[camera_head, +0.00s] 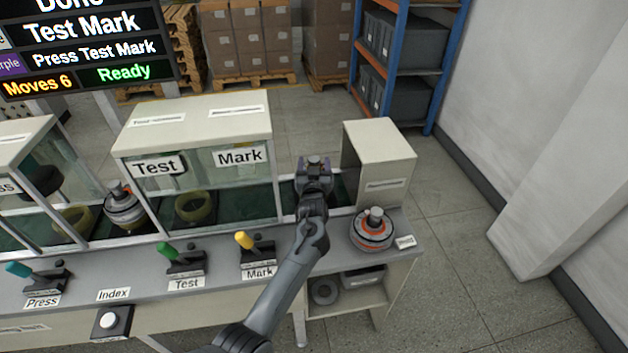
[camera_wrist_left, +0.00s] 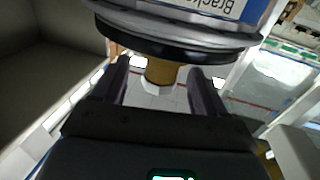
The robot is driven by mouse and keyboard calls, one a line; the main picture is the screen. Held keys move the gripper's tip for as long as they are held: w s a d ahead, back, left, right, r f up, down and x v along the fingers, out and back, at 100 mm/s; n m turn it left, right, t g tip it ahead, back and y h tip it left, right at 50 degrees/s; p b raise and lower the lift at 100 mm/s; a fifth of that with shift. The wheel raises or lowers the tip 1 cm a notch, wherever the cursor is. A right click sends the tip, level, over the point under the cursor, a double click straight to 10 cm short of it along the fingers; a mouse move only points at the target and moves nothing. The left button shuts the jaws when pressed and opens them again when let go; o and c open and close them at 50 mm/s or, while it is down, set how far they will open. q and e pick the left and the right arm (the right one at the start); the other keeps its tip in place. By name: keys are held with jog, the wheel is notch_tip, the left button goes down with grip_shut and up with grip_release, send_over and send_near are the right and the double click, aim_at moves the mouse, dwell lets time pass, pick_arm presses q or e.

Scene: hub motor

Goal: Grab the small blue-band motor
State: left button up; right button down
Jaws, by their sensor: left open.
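My left gripper (camera_head: 315,168) is over the dark belt between the Mark station and the pale box at the right end. In the left wrist view it (camera_wrist_left: 160,78) is open, with a finger on each side of the yellow-brown stem of a motor. That motor (camera_wrist_left: 185,30) has a dark rim, a grey body and a blue band with a white label, partly cut off, reading "Bracke". Whether the fingers touch the stem I cannot tell. In the head view I cannot make out this motor; my gripper and arm cover that spot. My right gripper is not in view.
An orange-banded motor (camera_head: 373,230) stands on the bench's right end. Another motor (camera_head: 124,205) stands left of the Test station. The glass-sided Test/Mark housing (camera_head: 200,135) and pale box (camera_head: 385,155) flank my gripper. Test (camera_head: 183,258) and Mark (camera_head: 256,249) levers line the front.

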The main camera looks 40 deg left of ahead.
pick_arm(q)
jog(key=shift+w+a, duration=0.45)
jog(key=shift+w, duration=0.1)
grip_shut()
jog(key=shift+r, duration=0.3)
jog(key=shift+f, duration=0.1)
